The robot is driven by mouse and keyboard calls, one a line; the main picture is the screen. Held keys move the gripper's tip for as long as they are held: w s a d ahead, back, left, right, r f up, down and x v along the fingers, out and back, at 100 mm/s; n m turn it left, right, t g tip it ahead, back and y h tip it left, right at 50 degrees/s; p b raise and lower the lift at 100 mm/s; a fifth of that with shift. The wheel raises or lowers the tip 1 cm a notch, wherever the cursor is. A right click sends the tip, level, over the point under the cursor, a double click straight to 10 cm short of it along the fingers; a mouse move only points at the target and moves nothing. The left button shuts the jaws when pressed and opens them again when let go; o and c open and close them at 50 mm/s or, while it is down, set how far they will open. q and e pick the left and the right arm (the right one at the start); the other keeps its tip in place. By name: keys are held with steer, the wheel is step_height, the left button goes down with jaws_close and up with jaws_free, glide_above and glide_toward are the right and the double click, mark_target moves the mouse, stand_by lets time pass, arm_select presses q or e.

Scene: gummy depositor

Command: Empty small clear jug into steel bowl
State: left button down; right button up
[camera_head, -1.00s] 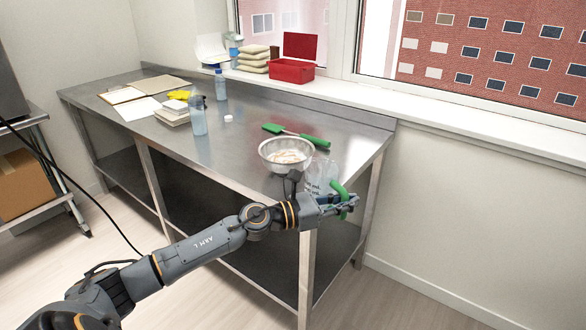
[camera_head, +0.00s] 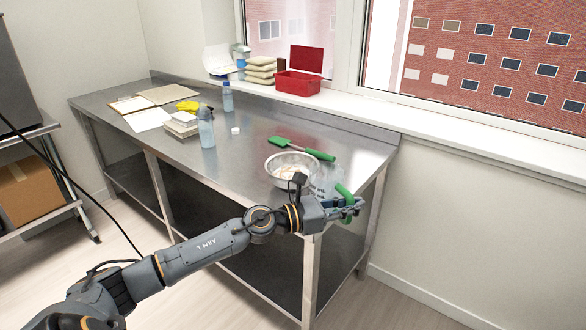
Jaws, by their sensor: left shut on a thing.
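The small clear jug (camera_head: 327,181) has a green handle (camera_head: 344,190) and stands out faintly at the near right corner of the steel table. My left gripper (camera_head: 350,208) is shut on the jug at its handle side. The jug overlaps the right rim of the steel bowl (camera_head: 280,174) in the picture; I cannot tell whether they touch. The jug looks slightly tilted, but its contents are unclear. The bowl stands upright on the table with pale orange-white stuff inside. My left wrist hides part of the bowl's front and the jug's lower part. My right gripper is not in view.
A green-handled spatula (camera_head: 300,148) lies behind the bowl. Spray bottles (camera_head: 206,130), a white cap (camera_head: 235,130), books and papers (camera_head: 152,118) are farther left on the steel table (camera_head: 240,160). A red box (camera_head: 298,85) stands on the windowsill.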

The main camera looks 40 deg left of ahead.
arm_select(q)
steer(key=s+d+p, duration=0.3)
steer(key=s+d, duration=0.1)
steer(key=s, duration=0.2)
steer(key=shift+d, duration=0.1)
stand_by(0.5)
